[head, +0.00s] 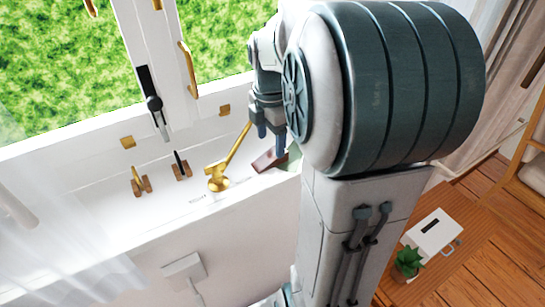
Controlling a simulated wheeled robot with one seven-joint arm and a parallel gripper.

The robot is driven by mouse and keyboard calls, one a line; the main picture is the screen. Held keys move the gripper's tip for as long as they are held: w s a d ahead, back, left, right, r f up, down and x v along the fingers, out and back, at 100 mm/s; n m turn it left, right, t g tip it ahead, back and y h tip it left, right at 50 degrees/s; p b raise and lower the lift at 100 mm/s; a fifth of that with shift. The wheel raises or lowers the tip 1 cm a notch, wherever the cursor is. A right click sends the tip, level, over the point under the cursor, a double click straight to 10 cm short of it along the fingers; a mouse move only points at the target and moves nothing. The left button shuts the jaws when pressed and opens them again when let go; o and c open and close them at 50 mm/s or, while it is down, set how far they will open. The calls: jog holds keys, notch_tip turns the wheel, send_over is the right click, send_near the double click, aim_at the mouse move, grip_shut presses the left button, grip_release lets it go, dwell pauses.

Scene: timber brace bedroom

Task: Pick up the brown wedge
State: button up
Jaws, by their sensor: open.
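A brown wedge (264,161) lies on the white window sill, beside a gold lamp-like object (217,178). My gripper (268,135) points down over the sill, just above the wedge in the picture. Its blue-grey fingers look apart, with nothing seen between them. Whether the fingertips touch the wedge I cannot tell. Part of the gripper and the sill to its right are hidden behind my arm.
Two small brown-based items, one gold (139,182) and one black (181,168), stand on the sill (100,205) to the left. The window frame with a black handle (153,103) rises behind. A white box (433,234) and a plant (408,261) are at lower right.

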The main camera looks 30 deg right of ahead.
aim_at(272, 154)
jog(key=f, duration=0.5)
jog(key=shift+w+d+f, duration=0.1)
jog(key=shift+w+d, duration=0.05)
jog(key=shift+d, duration=0.15)
jog(key=c, duration=1.1)
